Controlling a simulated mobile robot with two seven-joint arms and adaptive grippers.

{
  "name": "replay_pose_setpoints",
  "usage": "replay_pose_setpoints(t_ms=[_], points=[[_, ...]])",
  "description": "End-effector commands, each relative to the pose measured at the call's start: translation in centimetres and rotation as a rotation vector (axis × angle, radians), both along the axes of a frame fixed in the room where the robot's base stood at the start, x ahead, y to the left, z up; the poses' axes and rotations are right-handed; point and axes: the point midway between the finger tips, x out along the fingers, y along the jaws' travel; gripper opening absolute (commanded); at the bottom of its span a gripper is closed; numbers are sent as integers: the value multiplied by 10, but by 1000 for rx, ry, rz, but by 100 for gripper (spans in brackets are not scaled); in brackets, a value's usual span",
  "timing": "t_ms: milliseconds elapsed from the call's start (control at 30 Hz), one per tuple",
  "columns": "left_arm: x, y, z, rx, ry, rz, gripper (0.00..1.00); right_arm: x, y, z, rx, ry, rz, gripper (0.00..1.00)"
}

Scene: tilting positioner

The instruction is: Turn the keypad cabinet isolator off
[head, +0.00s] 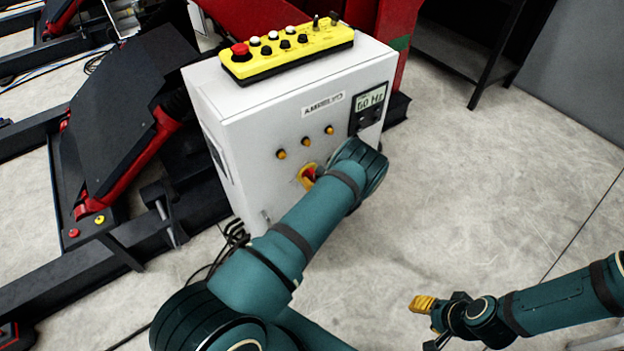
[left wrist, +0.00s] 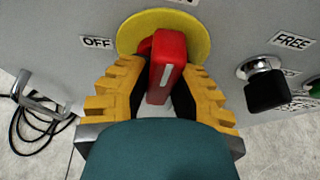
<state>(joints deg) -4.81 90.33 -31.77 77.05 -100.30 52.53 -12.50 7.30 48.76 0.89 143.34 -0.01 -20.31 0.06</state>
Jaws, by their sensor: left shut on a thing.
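The white cabinet (head: 270,135) stands in the middle of the head view. Its isolator, a red handle (left wrist: 167,65) on a round yellow plate (left wrist: 195,30), is on the front face and shows close up in the left wrist view. An OFF label (left wrist: 97,42) is left of the plate; a label above is cut off. The handle stands nearly upright, slightly tilted. My left gripper (left wrist: 160,97) is shut on the handle, a yellow finger on each side. In the head view my left arm partly hides the isolator (head: 308,174). My right gripper (head: 430,320) is low at the right, away from the cabinet.
A yellow button box (head: 287,52) with a red button lies on the cabinet. A display (head: 370,97) and several amber lamps are on its front. A black knob (left wrist: 266,88) is right of the isolator, a metal handle (left wrist: 40,95) left. Open floor (head: 480,170) lies right.

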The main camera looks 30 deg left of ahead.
Motion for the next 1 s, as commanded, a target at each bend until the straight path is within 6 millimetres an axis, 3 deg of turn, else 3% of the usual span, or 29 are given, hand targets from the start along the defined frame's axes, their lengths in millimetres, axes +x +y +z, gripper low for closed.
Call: replay_pose_setpoints(t_ms=[367,1000], points=[[0,1,1,-42,-108,-1,0,-1,0,4,0,2,1,47],[2,1,2,-262,-641,-2,0,-4,1,23,3,11,2,47]])
